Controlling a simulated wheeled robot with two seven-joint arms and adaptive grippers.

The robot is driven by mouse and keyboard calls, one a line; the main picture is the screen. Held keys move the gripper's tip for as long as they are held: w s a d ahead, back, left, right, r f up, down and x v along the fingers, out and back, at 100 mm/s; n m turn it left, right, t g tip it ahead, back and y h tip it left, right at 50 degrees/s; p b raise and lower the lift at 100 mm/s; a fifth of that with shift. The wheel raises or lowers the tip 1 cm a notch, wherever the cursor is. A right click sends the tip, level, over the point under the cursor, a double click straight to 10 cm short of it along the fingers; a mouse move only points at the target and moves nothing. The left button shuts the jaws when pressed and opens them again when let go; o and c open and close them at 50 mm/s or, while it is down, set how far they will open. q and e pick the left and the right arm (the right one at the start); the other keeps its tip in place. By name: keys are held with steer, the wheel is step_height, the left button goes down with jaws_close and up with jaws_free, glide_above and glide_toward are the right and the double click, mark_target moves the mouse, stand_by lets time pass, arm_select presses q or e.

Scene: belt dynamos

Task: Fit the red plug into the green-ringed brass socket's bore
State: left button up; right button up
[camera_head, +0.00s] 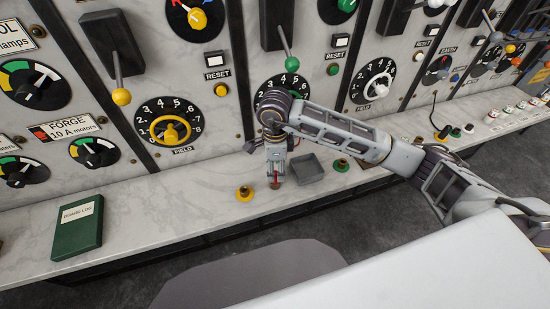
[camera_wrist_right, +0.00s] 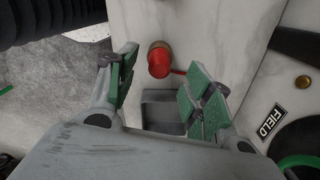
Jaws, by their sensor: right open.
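The red plug (camera_head: 276,185) is on the marble ledge below my right gripper (camera_head: 275,176) in the head view. In the right wrist view the red plug (camera_wrist_right: 159,62) shows a round red body with a brass-coloured part behind it and a thin red piece at its side. My right gripper (camera_wrist_right: 162,75) is open, its green-padded fingers apart on either side of the plug. Whether a pad touches it I cannot tell. The green-ringed brass socket (camera_head: 342,165) stands on the ledge to the right. My left gripper is not in view.
A grey tray (camera_head: 307,168) lies between plug and green-ringed socket. A yellow-ringed socket (camera_head: 244,194) stands left of the plug. A green board log book (camera_head: 78,228) lies farther left. The switchboard panel with dials and levers rises behind. The ledge (camera_head: 165,212) is clear between book and yellow socket.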

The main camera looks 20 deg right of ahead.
steer(key=shift+f, duration=2.1)
steer(key=shift+c, duration=0.4)
jaws_close()
steer(key=shift+r, duration=0.15)
steer(key=shift+r+p, duration=1.15)
steer(key=shift+r, duration=1)
